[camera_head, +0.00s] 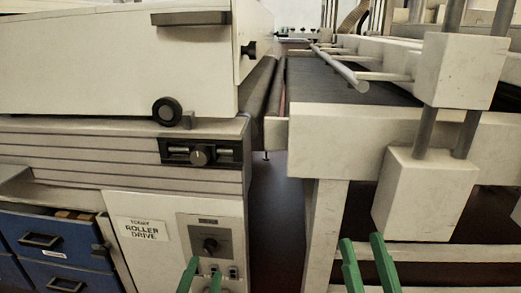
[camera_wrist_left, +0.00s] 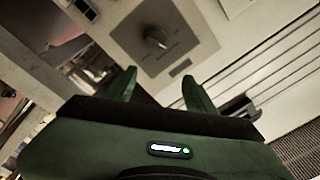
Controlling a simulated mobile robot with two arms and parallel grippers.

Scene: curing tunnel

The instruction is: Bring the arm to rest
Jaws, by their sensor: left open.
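My left gripper (camera_head: 205,266) shows as two green fingers at the bottom of the head view, in front of the roller drive cabinet (camera_head: 145,255). In the left wrist view its fingers (camera_wrist_left: 159,77) stand apart with nothing between them. The cabinet's grey control panel with a dark knob (camera_wrist_left: 155,40) lies beyond them; I cannot tell the exact distance. My right gripper (camera_head: 361,239) is at the bottom right of the head view, its two green fingers apart and empty, in front of the pale conveyor frame. Both arms are mostly out of view.
Blue drawers (camera_head: 50,240) are at the lower left, the upper one partly open. A pale machine housing (camera_head: 110,60) stands above the cabinet. The conveyor frame (camera_head: 345,130) with a white block (camera_head: 425,195) is on the right. A narrow dark gap (camera_head: 275,205) separates cabinet and frame.

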